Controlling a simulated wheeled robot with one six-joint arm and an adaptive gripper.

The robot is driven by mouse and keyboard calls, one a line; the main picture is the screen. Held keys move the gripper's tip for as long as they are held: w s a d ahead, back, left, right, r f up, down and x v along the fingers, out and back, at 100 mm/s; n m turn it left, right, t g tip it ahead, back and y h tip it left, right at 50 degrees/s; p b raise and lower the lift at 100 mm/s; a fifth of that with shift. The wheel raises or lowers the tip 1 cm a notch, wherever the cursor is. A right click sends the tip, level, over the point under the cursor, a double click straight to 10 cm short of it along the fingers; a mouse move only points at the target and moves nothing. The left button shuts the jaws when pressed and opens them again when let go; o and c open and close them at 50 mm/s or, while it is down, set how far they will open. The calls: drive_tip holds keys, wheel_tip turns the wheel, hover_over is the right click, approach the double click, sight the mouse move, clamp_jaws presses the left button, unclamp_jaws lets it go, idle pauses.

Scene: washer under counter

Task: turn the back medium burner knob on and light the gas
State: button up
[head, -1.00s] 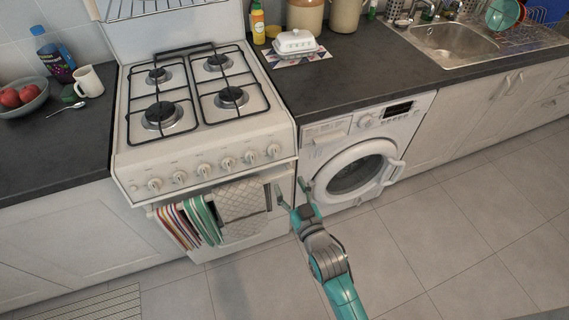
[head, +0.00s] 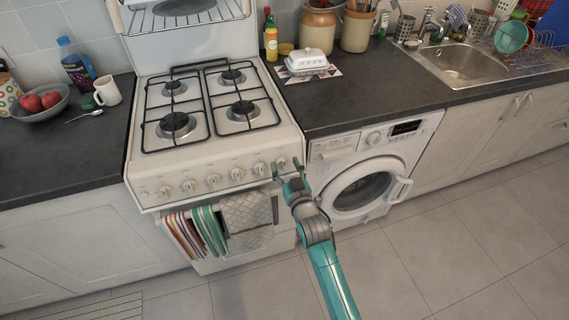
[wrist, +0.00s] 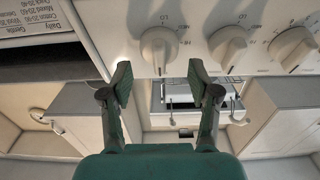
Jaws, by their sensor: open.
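The white gas stove (head: 215,150) has a row of several round knobs along its front panel. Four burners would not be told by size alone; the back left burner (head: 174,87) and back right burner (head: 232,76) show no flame. My gripper (head: 287,169) is open and empty in front of the panel's right end, by the rightmost knob (head: 281,163). In the wrist view, that knob (wrist: 158,45) lies just beyond the gap between my fingertips (wrist: 159,80), apart from them. Two more knobs (wrist: 228,44) (wrist: 290,46) lie to its right. I cannot tell which knob serves which burner.
Towels (head: 246,220) hang on the oven rail below the knobs. The washer (head: 365,170) stands right of the stove, under the dark counter (head: 380,103). A butter dish (head: 305,60) sits on that counter. The floor (head: 430,250) in front is clear.

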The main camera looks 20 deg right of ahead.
drive_tip(key=shift+w, duration=0.7)
drive_tip(key=c, duration=1.1)
